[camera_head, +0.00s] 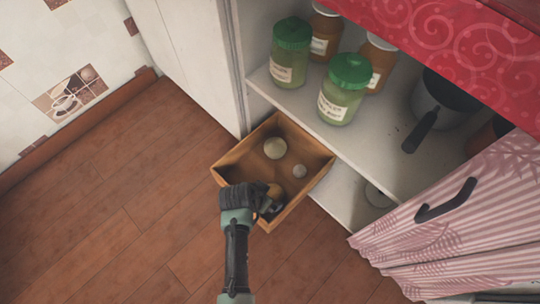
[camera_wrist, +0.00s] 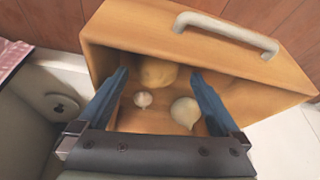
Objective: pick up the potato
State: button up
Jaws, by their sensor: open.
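The potato (camera_wrist: 157,73) is a rounded yellow-brown lump in the wooden drawer (camera_wrist: 130,25), by the wall that bears the handle. In the head view only part of the potato (camera_head: 274,189) shows beside my gripper (camera_head: 266,207), which covers the near part of the drawer (camera_head: 231,165). In the wrist view my gripper (camera_wrist: 160,75) is open, with its two blue fingers on either side and the potato in the gap between their tips. No contact with the potato shows, and I cannot tell the depth between them.
A pale onion (camera_wrist: 185,112) and a small garlic bulb (camera_wrist: 143,100) lie in the drawer, close to the potato. A grey handle (camera_wrist: 225,33) is on its wall. Above are a shelf with jars (camera_head: 345,90), a dark pot (camera_head: 440,100) and a pink curtain (camera_head: 460,220). The wooden floor is clear.

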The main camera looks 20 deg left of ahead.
jog(key=b+x, duration=0.3)
jog(key=x, duration=0.1)
jog(key=shift+s+d+f+b, duration=0.1)
jog(key=shift+f+b, duration=0.2)
jog(key=shift+b, duration=0.05)
jog(key=shift+r, duration=0.1)
jog(key=c, duration=1.3)
